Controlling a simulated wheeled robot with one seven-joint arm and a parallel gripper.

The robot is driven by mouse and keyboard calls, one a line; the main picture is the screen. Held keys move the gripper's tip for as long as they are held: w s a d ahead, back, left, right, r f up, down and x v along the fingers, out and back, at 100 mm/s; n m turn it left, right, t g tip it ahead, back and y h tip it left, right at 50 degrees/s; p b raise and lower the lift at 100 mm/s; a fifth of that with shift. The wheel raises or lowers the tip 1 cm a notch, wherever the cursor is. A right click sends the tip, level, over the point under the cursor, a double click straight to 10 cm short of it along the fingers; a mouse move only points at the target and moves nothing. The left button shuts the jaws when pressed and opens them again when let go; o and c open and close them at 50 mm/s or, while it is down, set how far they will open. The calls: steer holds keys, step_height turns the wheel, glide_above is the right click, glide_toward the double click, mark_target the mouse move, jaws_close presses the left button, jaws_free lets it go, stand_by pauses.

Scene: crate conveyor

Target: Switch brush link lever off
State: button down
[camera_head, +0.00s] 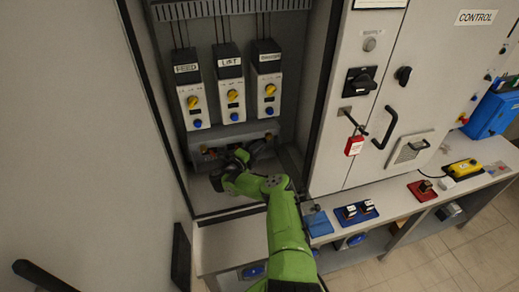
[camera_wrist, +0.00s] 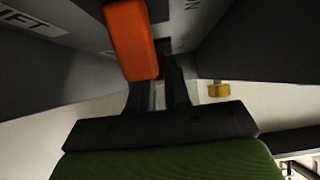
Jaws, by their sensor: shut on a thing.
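An orange lever handle (camera_wrist: 132,40) stands upright at the top of the wrist view, at the ends of my gripper's fingers (camera_wrist: 158,80). My gripper is shut on this handle; its far finger is partly hidden behind it. In the head view my gripper (camera_head: 258,146) reaches into the open cabinet, at the grey lever box (camera_head: 235,131) below the drive units. I cannot read which lever is the brush link.
Three drive units stand above: FEED (camera_head: 192,95), LIFT (camera_head: 230,90) and a third (camera_head: 267,85) whose label is unclear. The cabinet door (camera_head: 160,80) stands at left. A panel with a red padlock (camera_head: 354,146) is at right. A bench (camera_head: 400,200) with blue and red pads runs below.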

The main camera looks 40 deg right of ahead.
steer(key=shift+w+g, duration=0.1)
steer(key=shift+g, duration=0.2)
steer(key=c, duration=1.1)
jaws_free()
